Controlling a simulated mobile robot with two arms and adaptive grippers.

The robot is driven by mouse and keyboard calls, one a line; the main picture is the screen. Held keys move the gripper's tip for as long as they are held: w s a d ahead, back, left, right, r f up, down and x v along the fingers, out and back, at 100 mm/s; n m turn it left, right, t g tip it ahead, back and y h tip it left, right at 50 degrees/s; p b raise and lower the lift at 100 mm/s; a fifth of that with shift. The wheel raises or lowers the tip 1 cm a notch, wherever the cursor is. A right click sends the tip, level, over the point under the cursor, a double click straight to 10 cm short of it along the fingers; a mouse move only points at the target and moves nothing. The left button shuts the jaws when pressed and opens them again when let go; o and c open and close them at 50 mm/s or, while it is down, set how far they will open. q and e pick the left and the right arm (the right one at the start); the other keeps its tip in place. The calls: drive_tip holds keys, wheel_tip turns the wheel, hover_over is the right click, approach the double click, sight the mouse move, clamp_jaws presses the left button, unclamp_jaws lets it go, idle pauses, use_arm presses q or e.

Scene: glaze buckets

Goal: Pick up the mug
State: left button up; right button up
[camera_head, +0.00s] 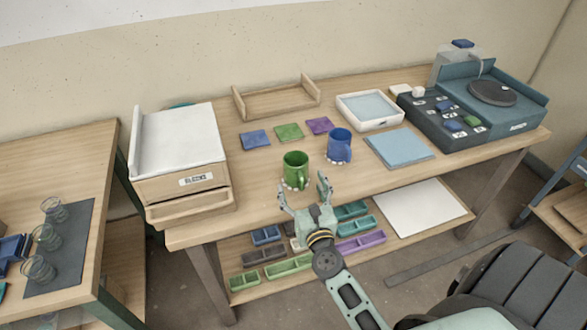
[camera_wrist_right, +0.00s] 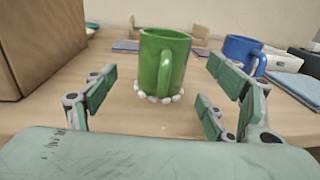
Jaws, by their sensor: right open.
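A green mug (camera_head: 295,170) stands upright on the wooden table near its front edge, with a ring of white pebbles around its base. It also shows in the right wrist view (camera_wrist_right: 164,62), centred ahead of the gripper with its handle facing the camera. A blue mug (camera_head: 339,146) stands upright behind it to the right, also seen in the wrist view (camera_wrist_right: 239,54). My right gripper (camera_head: 304,193) is open at the table's front edge. Its fingers are spread to either side of the green mug in the wrist view, short of it and apart from it. My left gripper is not in view.
A box with a white top (camera_head: 178,145) stands on the left of the table (camera_head: 220,224). Blue, green and purple tiles (camera_head: 289,132) lie behind the mugs. A white tray (camera_head: 370,110), a light blue pad (camera_head: 400,148) and a dark console (camera_head: 445,122) stand to the right.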

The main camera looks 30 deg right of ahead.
sight(296, 169)
drive_tip(key=shift+x, duration=0.9)
drive_tip(key=shift+w+d+r, duration=0.2)
drive_tip(key=shift+w+r, duration=0.05)
drive_tip(key=shift+r, duration=0.05)
drive_tip(key=x, duration=0.2)
drive_tip(key=p+x, duration=0.1)
drive_tip(key=x, duration=0.1)
drive_tip(key=shift+w+d+f, duration=0.2)
drive_tip(key=shift+w+f, duration=0.05)
drive_tip(key=shift+w, duration=0.1)
drive_tip(key=shift+s, duration=0.1)
drive_tip(key=shift+c, duration=0.4)
drive_tip(key=c, duration=1.3)
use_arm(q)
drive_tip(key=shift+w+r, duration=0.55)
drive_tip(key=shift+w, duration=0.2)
use_arm(e)
drive_tip(key=shift+r, duration=0.1)
drive_tip(key=shift+c, duration=0.7)
drive_tip(key=shift+r, duration=0.1)
